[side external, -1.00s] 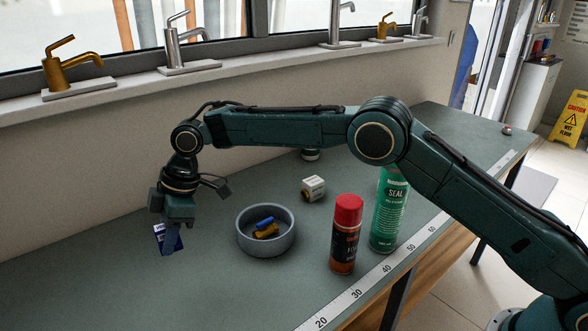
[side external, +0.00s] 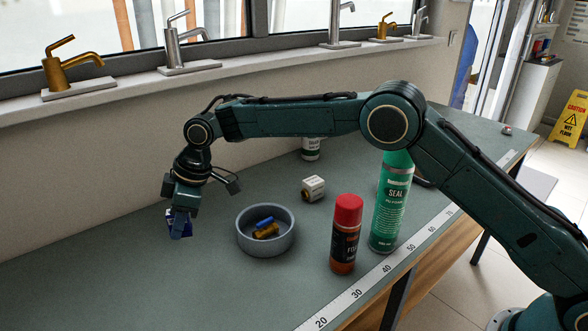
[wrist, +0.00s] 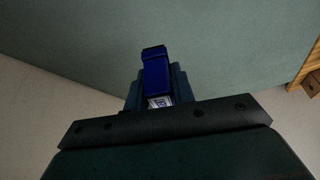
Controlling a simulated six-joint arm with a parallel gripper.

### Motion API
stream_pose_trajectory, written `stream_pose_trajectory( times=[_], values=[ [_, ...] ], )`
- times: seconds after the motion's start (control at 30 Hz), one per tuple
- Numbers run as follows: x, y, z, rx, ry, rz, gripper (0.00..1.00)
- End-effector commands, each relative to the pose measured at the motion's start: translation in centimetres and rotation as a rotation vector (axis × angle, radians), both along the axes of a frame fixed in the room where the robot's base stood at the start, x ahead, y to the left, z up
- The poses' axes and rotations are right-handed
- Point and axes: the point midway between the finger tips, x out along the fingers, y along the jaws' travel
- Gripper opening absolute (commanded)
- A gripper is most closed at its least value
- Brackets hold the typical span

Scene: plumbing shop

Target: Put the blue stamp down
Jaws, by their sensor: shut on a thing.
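The blue stamp (side external: 176,224) is held between the fingers of my gripper (side external: 181,226), left of the grey bowl in the side view. The fingers hide much of it there. In the wrist view the dark blue stamp (wrist: 156,76) sticks out from between the fingers (wrist: 158,92), with a small white printed patch at its near end. My gripper is shut on it. The stamp looks clear of the green-grey bench top (side external: 110,270), but its exact height is hard to tell.
A grey bowl (side external: 263,249) holds a blue piece and a brass piece. Right of it stand a white box (side external: 313,188), a red-capped can (side external: 346,235) and a tall green SEAL can (side external: 391,212). A white tub (side external: 311,150) is behind. The bench's left part is bare.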

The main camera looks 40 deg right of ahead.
Motion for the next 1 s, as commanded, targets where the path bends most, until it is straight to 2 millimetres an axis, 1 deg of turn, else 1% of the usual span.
stream_pose_trajectory(
  times=[0.03,0.17,0.3,0.53,0.77,1.0],
  values=[
    [0.5,-1.0,0.3,0.000,-0.001,-0.069,0.02],
    [1.7,-3.8,0.8,0.000,-0.002,-0.283,0.02],
    [2.8,-7.4,1.5,0.000,-0.003,-0.540,0.02],
    [3.6,-13.5,2.8,0.001,-0.003,-0.972,0.02],
    [2.9,-19.6,4.3,0.000,-0.002,-1.402,0.02],
    [1.0,-25.4,6.0,0.000,-0.002,-1.835,0.02]
  ],
)
